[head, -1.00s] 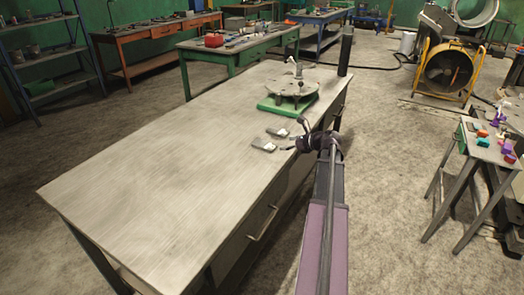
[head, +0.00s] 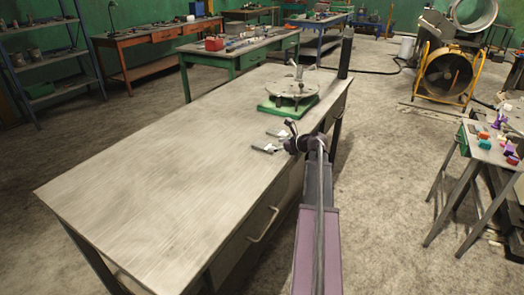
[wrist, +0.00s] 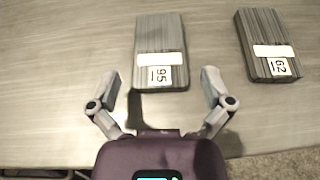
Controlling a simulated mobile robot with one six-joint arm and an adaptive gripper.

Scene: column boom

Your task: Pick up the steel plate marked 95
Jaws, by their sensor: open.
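The steel plate marked 95 (wrist: 160,32) lies flat on the workbench, its white label facing my gripper in the wrist view. In the head view it appears to be the nearer of two small grey plates (head: 262,149). My gripper (wrist: 160,76) is open and empty. Its two fingers are spread to either side of the plate's near end, the fingertips apart from it. In the head view my gripper (head: 286,138) is at the right edge of the bench, just right of the plates.
A similar plate marked 62 (wrist: 268,40) lies to the right in the wrist view. Beyond the plates, a round metal fixture (head: 292,88) stands on a green base (head: 270,107). A dark upright cylinder (head: 346,55) is at the far corner. The bench's left part is clear.

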